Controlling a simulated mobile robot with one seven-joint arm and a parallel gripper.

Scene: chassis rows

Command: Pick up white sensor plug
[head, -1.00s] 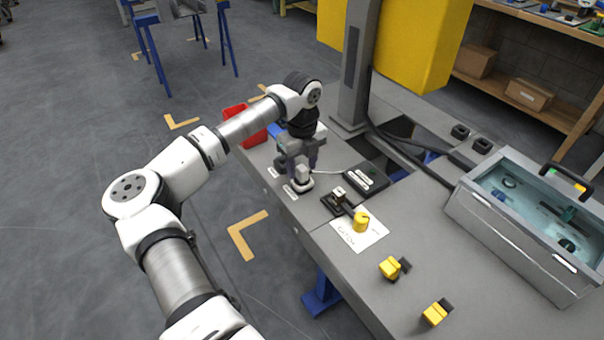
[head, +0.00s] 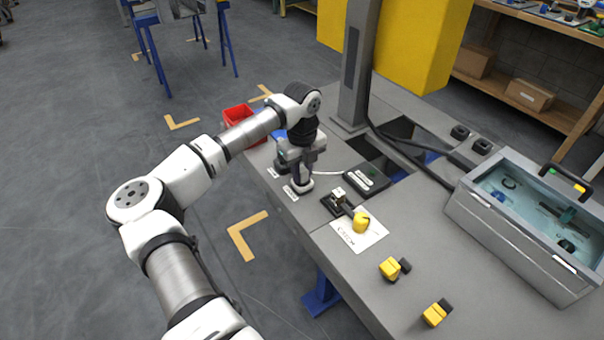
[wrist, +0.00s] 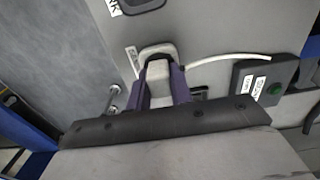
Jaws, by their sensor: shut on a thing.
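The white sensor plug (wrist: 158,72) is a pale block with a rounded grey-white end, seen between the two purple fingers in the wrist view. In the head view only a small pale part of it (head: 304,187) shows at the table's near left edge, below the fingers. My gripper (head: 301,180) points down and is shut on the plug; its fingers (wrist: 163,84) touch both sides. A white cable (wrist: 228,56) runs from the plug to a dark box (wrist: 264,84) with white labels and a green button. I cannot tell whether the plug touches the table.
The dark box (head: 366,179) is right of my gripper. Yellow-black parts (head: 391,268) lie at the front. A red bin (head: 240,118) is behind my arm; a clear-lidded case (head: 530,215) is right.

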